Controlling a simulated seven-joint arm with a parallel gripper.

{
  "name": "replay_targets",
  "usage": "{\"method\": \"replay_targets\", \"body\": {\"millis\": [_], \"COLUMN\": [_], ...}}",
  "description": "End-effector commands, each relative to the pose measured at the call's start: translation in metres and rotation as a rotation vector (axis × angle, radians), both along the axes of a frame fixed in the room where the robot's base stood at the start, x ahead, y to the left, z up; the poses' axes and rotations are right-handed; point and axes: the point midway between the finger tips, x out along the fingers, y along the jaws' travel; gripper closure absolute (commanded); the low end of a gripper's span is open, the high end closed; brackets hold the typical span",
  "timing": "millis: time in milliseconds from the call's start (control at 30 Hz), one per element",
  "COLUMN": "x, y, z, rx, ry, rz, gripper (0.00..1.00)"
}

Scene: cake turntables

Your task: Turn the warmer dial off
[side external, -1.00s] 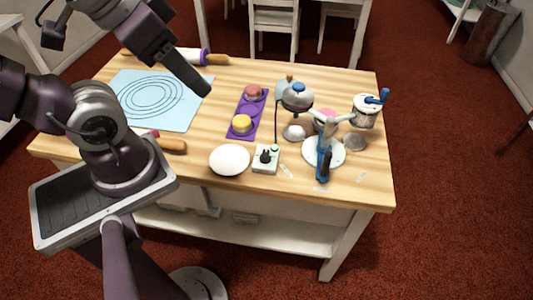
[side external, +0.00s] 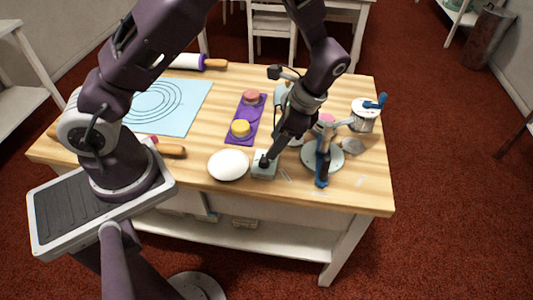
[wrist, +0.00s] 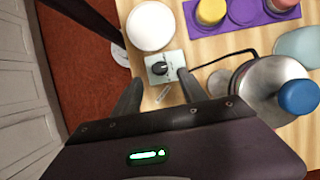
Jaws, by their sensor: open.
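The box (side external: 263,172) also shows in the side external view, partly behind my gripper. My gripper (wrist: 159,77) is open, pointing down over the box. In the wrist view, one finger is left of the knob and the other is right of it. I cannot tell whether either finger touches it.
A purple mat (side external: 257,113) with red and yellow cakes lies behind. A blue mat (side external: 165,108) lies far left.

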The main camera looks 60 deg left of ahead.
Motion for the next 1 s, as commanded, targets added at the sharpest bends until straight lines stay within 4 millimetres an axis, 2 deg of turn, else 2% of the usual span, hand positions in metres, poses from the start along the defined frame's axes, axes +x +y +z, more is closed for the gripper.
{"method": "replay_targets", "body": {"millis": [200,300,600,633,867,900,1000], "x": [-0.013,-0.017,-0.018,-0.018,-0.018,-0.018,-0.018], "y": [0.012,0.016,0.017,0.017,0.017,0.017,0.017], "z": [-0.038,-0.051,-0.057,-0.057,-0.057,-0.057,-0.057], "rx": [0.001,0.001,-0.001,-0.001,-0.001,-0.001,0.0], "ry": [0.003,0.002,-0.001,-0.001,-0.001,-0.001,-0.001], "rz": [0.005,0.005,0.005,0.005,0.005,0.005,0.006], "gripper": [0.5,0.5,0.5,0.52,0.97,1.0,1.0]}}
